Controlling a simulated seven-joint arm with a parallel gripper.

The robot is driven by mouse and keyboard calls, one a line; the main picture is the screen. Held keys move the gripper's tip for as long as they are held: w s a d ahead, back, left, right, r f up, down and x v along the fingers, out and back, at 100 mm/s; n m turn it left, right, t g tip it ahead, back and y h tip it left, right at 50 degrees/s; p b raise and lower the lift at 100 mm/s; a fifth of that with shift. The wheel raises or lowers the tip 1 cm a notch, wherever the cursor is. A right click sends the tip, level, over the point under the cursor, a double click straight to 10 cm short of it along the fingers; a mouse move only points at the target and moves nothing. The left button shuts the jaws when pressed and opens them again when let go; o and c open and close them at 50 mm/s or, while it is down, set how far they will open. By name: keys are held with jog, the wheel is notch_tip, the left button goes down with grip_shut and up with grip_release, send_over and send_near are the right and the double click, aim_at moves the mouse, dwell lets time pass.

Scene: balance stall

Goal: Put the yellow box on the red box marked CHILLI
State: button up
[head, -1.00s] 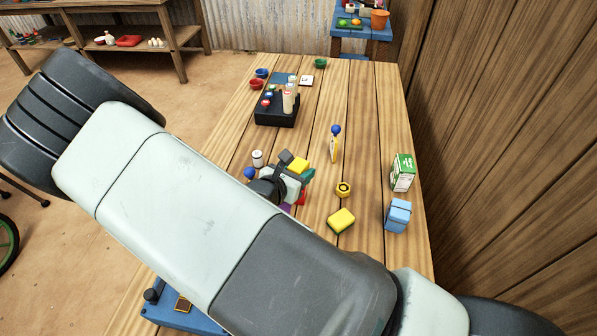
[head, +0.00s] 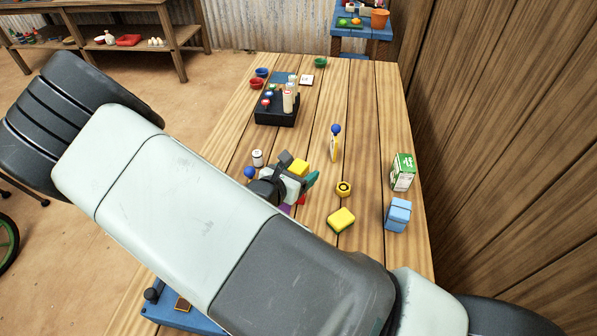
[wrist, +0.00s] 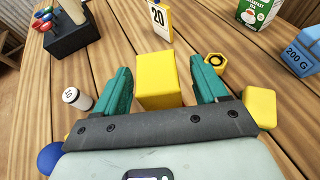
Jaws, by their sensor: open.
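The yellow box (head: 299,167) stands on the table beside my gripper. In the wrist view the yellow box (wrist: 157,80) is between the two teal fingers of my gripper (wrist: 161,66), with a gap showing on both sides. My gripper is open and holds nothing. In the head view one teal finger (head: 312,179) shows just right of the box. A small red patch (head: 301,200) shows below my gripper in the head view; the rest is hidden, and I cannot tell whether it is the CHILLI box. No CHILLI marking is readable.
A yellow-green block (head: 341,221), a yellow hexagonal piece (head: 343,188), a blue 200 G block (head: 398,215) and a green-white carton (head: 403,172) stand to the right. A white jar (head: 257,158) is at left. A black rack (head: 275,112) and a yellow "20" marker (head: 334,147) stand farther back.

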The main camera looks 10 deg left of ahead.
jog(key=v, duration=1.2)
jog(key=d+r+m+g+h, duration=0.1)
jog(key=d+r+m+g, duration=0.8)
jog(key=d+r+m, duration=0.85)
jog(key=s+d+r+m+t+y, duration=0.1)
jog(key=s+d+r+m+y, duration=0.2)
jog(key=s+r+m, duration=0.3)
jog(key=s+d+r+m+t+y, duration=0.1)
jog(key=s+d+r+m+y, duration=0.2)
jog(key=s+r+m, duration=0.3)
notch_tip(320, 180, up, 2)
jog(key=shift+s+d+r+m, duration=0.2)
jog(key=shift+d+m, duration=0.05)
jog(key=shift+m, duration=0.5)
